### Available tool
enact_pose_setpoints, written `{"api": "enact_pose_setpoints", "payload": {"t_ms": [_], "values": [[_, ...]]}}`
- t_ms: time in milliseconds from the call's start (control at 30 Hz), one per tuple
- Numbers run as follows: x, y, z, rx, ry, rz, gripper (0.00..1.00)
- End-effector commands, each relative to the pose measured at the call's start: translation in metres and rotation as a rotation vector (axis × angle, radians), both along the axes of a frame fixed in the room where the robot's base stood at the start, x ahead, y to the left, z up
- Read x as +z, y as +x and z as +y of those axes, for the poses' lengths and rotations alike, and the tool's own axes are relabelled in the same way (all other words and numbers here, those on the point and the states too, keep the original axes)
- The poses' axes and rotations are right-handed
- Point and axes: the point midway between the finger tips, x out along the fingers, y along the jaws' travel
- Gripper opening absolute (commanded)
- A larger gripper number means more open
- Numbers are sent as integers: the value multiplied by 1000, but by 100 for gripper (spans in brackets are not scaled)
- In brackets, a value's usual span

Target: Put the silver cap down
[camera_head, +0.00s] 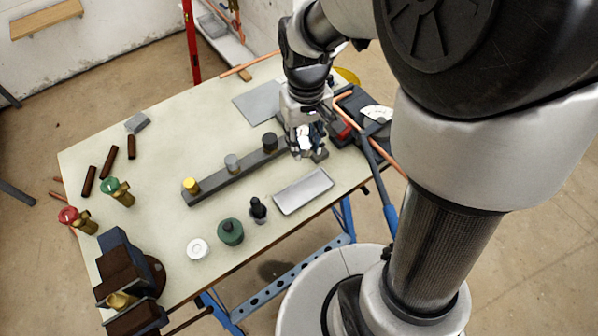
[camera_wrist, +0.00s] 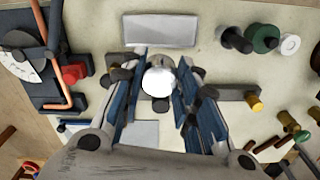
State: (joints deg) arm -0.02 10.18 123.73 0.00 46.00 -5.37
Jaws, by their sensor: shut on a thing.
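The silver cap (camera_wrist: 158,80) shows as a bright round top between the fingers of my gripper (camera_wrist: 159,88) in the wrist view. My gripper is shut on it. In the head view my gripper (camera_head: 308,147) points down over the right end of a dark rail (camera_head: 215,182); the fingers mostly hide the cap there. I cannot tell whether the cap touches the rail. The rail bears a yellow cap (camera_head: 191,185), a grey cap (camera_head: 232,162) and a black cap (camera_head: 270,142). A pale rectangular tray (camera_head: 303,190) lies in front of the rail, bare.
A black knobbed piece (camera_head: 258,209), a green round piece (camera_head: 230,232) and a white ring (camera_head: 198,249) stand left of the tray. A dark vise (camera_head: 128,275) is at the near left corner. A bender with blue handles (camera_head: 376,165) stands close on the right.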

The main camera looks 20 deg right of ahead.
Motion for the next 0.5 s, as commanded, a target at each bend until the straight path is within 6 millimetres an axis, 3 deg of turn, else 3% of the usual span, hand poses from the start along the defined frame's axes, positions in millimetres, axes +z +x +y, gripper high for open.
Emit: {"api": "enact_pose_setpoints", "payload": {"t_ms": [300, 500], "values": [[-91, -2, 0, 0, 0, 9, 0], [-134, -1, 0, -1, 0, 5, 0]]}}
